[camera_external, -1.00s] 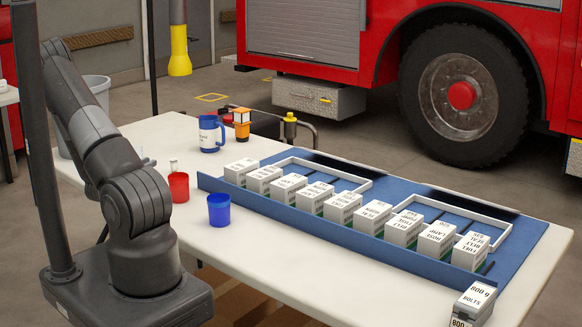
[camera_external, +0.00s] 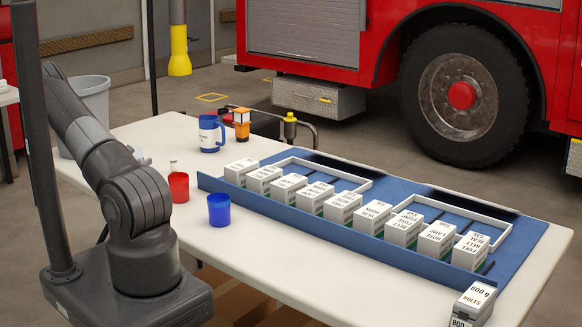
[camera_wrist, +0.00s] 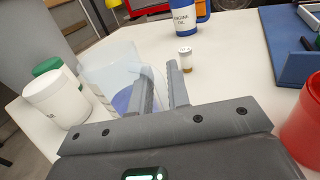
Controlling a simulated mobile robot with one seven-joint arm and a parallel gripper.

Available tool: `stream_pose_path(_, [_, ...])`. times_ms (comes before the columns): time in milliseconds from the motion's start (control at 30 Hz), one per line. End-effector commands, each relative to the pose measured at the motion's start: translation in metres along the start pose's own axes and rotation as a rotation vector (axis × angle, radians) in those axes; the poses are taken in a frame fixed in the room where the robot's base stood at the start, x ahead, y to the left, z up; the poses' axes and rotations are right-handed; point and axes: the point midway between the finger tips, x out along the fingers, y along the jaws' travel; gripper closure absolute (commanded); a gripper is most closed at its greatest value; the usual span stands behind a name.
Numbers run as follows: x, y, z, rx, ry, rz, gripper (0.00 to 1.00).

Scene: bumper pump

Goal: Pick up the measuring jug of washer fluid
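The measuring jug (camera_wrist: 108,66) is clear, with blue fluid low inside. In the wrist view it stands on the table just left of and beyond my fingers. My gripper (camera_wrist: 160,76) is open, with a gap between its two fingers. The left finger overlaps the jug's right side in the picture; whether it touches the jug I cannot tell. The right finger is clear of it. In the external view only a small clear bit that may be the jug (camera_external: 144,158) shows beside my arm, and my gripper is hidden behind the arm.
White tubs (camera_wrist: 56,98) stand close left of the jug, one with green behind. A small vial (camera_wrist: 185,59) and a blue engine oil jug (camera_external: 211,134) are beyond. A red cup (camera_external: 179,187), blue cup (camera_external: 219,210) and blue tray with boxes (camera_external: 340,229) lie right.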

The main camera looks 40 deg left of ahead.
Motion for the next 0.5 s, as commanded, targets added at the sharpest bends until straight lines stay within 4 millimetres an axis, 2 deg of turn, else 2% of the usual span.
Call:
stream_pose_path(133, [0.0137, -0.0004, 0.0, -0.001, -0.001, 0.0, 0.84])
stream_pose_path(367, [0.0147, -0.0003, -0.0001, -0.001, 0.0, 0.0, 0.84])
stream_pose_path(500, [0.0146, -0.0003, 0.0, -0.001, 0.0, 0.0, 0.95])
